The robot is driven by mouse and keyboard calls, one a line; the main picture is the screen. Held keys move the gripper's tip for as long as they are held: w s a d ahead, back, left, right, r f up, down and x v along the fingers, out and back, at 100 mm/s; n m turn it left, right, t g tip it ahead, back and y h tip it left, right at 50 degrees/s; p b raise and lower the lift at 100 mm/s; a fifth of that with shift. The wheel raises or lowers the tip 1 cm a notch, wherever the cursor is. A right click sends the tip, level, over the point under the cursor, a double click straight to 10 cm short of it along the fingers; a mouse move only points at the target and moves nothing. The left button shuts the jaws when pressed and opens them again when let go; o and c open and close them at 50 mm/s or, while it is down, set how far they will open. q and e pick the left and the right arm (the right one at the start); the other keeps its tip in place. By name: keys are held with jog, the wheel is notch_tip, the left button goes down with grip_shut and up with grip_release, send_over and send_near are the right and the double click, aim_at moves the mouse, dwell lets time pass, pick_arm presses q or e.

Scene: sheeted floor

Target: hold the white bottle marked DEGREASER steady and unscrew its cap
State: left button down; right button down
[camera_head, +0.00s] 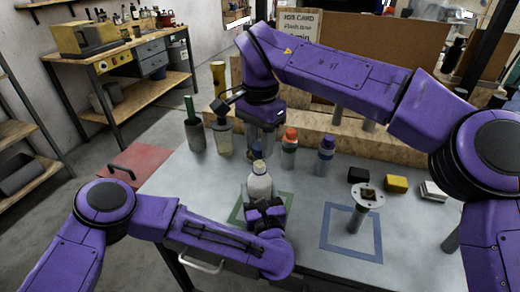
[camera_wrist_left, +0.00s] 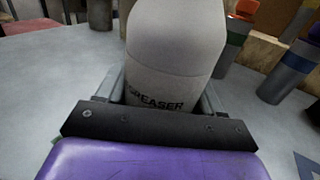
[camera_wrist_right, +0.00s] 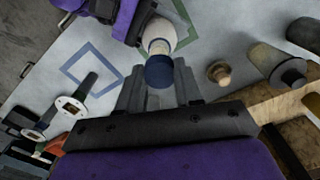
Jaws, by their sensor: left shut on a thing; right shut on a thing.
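The white bottle (camera_head: 260,186) stands upright over a green square outline on the grey table. In the left wrist view the bottle (camera_wrist_left: 172,60) fills the space between the fingers, and the letters "GREASER" show. My left gripper (camera_head: 264,212) is shut on its body. Its dark blue cap (camera_head: 257,166) is at the bottle's top and also shows in the right wrist view (camera_wrist_right: 159,72). My right gripper (camera_wrist_right: 158,88) comes from above, shut on the cap, with its fingertips partly hidden in the head view. I cannot tell how far the cap is turned.
An orange-capped bottle (camera_head: 290,147) and a purple-capped bottle (camera_head: 325,156) stand behind to the right. A disc-topped object (camera_head: 368,197) stands by the blue square outline (camera_head: 351,249). Black (camera_head: 358,175) and yellow (camera_head: 396,183) blocks lie farther right. A red mat (camera_head: 138,164) is at left.

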jog(key=shift+r, duration=0.85)
pick_arm(q)
jog(key=shift+c, duration=0.4)
grip_release()
jog(key=shift+s, duration=0.15)
jog(key=b+v, duration=0.2)
jog(key=v, duration=0.9)
jog(key=shift+s+d, duration=0.15)
pick_arm(e)
notch_tip(320, 180, down, 2)
jog(key=shift+f, duration=0.25)
pick_arm(q)
jog(key=shift+s, duration=0.25)
